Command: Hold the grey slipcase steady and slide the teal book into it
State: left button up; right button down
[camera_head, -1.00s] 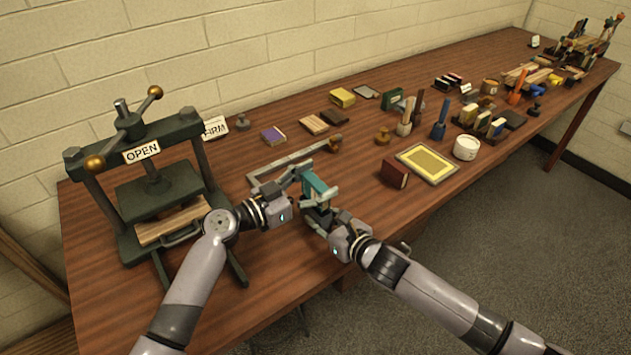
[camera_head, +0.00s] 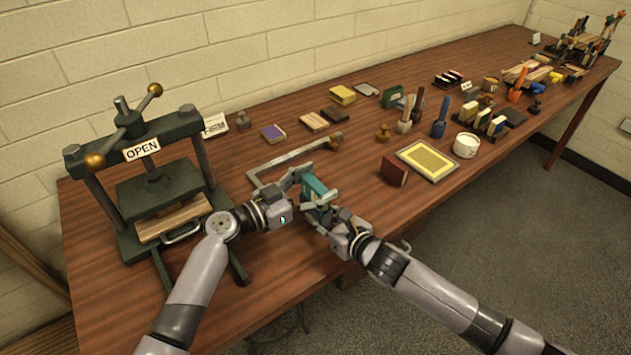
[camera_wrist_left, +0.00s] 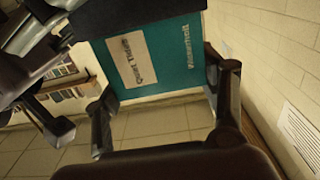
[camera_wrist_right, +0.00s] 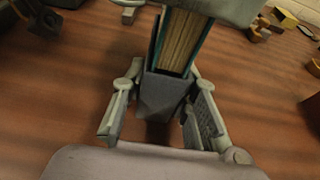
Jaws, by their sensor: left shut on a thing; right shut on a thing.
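The teal book (camera_head: 314,187) is in my left gripper (camera_head: 305,184), above the table. In the left wrist view its teal cover (camera_wrist_left: 155,60) with a pale label lies between the two fingers. The grey slipcase (camera_wrist_right: 160,95) is between the fingers of my right gripper (camera_wrist_right: 160,118); the head view mostly hides it behind that gripper (camera_head: 322,208). In the right wrist view the book's page edges (camera_wrist_right: 183,42) run down into the slipcase's mouth, so the book is partly inside. A dark edge of the slipcase (camera_wrist_left: 130,15) crosses the book at the top of the left wrist view.
A green press (camera_head: 150,190) with an OPEN sign stands at the left. A grey angled frame (camera_head: 290,160) lies just behind the grippers. A dark red book (camera_head: 395,171) and a yellow framed panel (camera_head: 427,161) lie to the right. The table's front edge is close by.

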aim_at(316, 184)
pick_arm(q)
jog(key=shift+f, duration=1.15)
jog(key=shift+r, duration=0.1)
jog(key=shift+r, duration=1.4)
jog(key=shift+f, duration=1.55)
dwell(0.5)
jog(key=o, duration=1.4)
jog(key=shift+s+f, duration=0.1)
notch_tip(316, 184, up, 10)
jog(key=shift+r, duration=0.2)
